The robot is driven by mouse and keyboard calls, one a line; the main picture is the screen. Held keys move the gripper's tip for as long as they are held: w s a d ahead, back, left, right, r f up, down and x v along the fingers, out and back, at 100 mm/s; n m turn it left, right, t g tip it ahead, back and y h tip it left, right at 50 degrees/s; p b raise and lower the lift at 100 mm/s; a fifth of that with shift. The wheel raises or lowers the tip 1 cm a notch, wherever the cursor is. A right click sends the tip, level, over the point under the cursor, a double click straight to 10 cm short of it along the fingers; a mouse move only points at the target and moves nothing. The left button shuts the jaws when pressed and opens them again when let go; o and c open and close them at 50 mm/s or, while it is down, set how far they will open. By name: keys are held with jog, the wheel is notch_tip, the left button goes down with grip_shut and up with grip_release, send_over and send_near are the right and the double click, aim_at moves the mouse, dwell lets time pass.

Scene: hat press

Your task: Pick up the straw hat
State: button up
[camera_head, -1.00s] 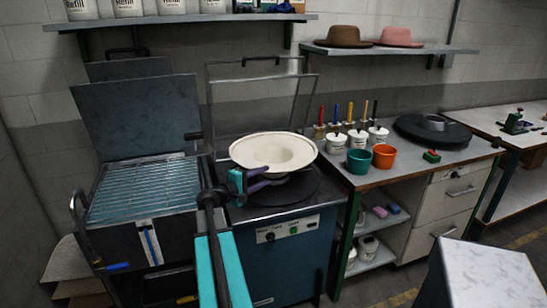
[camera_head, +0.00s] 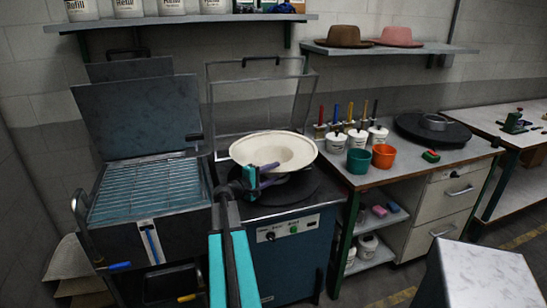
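The straw hat (camera_head: 292,148) is cream coloured, with its wide brim up and a hollow in the middle. It sits on the dark round plate (camera_head: 307,190) of the hat press, in the middle of the view. My gripper (camera_head: 275,173) is at the hat's near left edge, its purple fingers pointing right. The fingers look spread apart, the upper one over the near brim in the picture and the lower one below the brim's edge. I cannot tell whether either finger touches the hat. The hat's underside is mostly hidden.
A raised wire-framed lid (camera_head: 230,110) stands behind the hat. A grill-like unit (camera_head: 145,190) with an upright lid is at left. The bench at right holds a teal cup (camera_head: 358,162), an orange cup (camera_head: 385,157) and white jars. Brown (camera_head: 345,36) and pink (camera_head: 397,37) hats lie on the shelf.

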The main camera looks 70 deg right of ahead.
aim_at(286, 167)
jog(key=shift+p+x, duration=0.6)
jog(key=shift+x, duration=1.4)
jog(key=shift+f, duration=0.1)
grip_shut()
